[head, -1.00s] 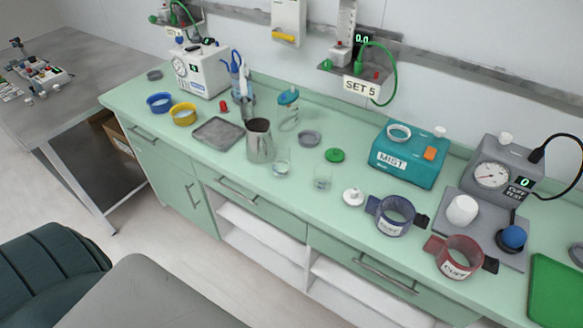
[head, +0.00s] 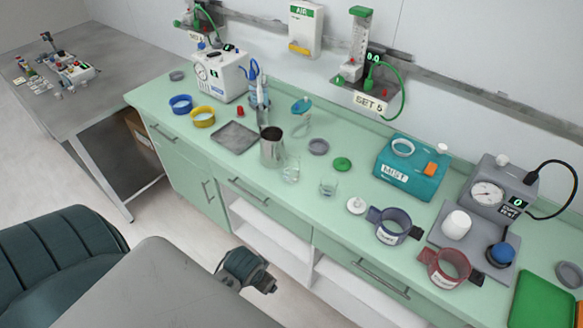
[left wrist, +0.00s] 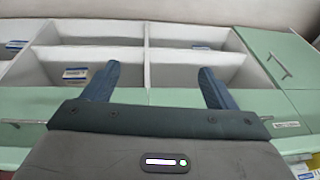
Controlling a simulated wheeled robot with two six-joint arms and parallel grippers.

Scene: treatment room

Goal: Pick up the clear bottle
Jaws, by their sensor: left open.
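The clear bottle (head: 301,122), with a teal top, stands upright on the green counter (head: 268,205) behind the metal jug (head: 272,147). My left gripper (head: 262,279) is low in front of the cabinet, below the counter top and well away from the bottle. In the left wrist view my left gripper (left wrist: 160,78) is open, with nothing between its two blue-grey fingers; it faces the open shelves. The bottle does not show in that view. My right gripper is not in view.
Two clear beakers (head: 291,173) (head: 328,188) stand in front of the bottle. A grey ring (head: 319,147) and green lid (head: 342,164) lie to its right, a metal tray (head: 235,138) to its left. The teal MIST box (head: 408,172) is farther right.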

